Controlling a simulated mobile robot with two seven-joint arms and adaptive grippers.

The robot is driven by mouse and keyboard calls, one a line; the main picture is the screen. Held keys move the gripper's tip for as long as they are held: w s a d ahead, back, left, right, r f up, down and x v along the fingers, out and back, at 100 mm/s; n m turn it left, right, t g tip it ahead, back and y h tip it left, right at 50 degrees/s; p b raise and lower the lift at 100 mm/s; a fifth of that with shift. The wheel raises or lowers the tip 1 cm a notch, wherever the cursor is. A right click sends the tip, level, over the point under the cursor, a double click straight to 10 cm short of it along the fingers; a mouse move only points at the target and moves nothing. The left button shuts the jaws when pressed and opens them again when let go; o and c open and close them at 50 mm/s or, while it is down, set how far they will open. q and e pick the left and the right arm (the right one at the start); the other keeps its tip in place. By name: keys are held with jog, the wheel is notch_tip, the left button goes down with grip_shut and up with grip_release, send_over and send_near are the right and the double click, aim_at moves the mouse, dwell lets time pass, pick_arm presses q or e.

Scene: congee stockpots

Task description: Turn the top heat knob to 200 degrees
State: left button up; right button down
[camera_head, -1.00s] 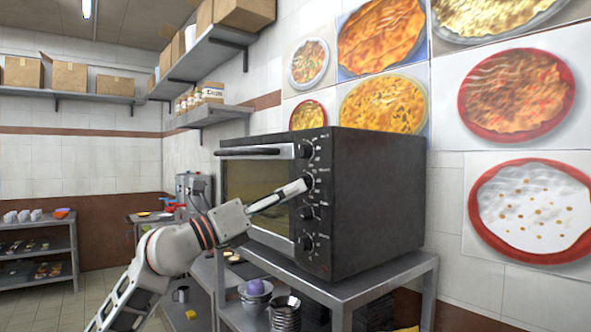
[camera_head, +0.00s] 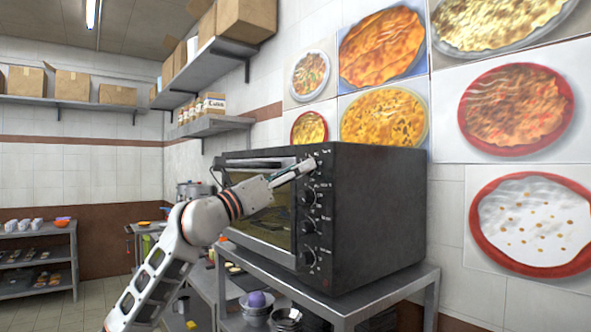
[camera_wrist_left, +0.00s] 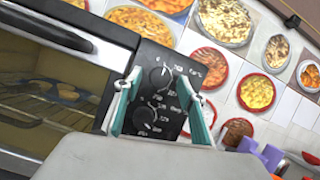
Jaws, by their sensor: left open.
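The black oven (camera_head: 375,215) stands on a metal table, with a column of several knobs on its front panel. My left gripper (camera_head: 312,165) reaches the upper end of that panel and covers the top heat knob in the head view. In the left wrist view the top knob (camera_wrist_left: 160,76) shows between the two teal fingertips, which are open on either side of it. I cannot tell whether they touch it. A white mark on it points roughly upward in that view. The second knob (camera_head: 308,196) is below, clear of the fingers. My right gripper is not in view.
The oven door (camera_head: 265,222) is left of the panel, with its handle (camera_wrist_left: 45,28) along the top. The metal table (camera_head: 345,305) has bowls (camera_head: 257,305) on its lower shelf. A wall shelf (camera_head: 215,127) hangs behind my left arm.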

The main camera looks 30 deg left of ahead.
pick_arm(q)
jog(key=c, duration=1)
jog(key=shift+c, duration=0.5)
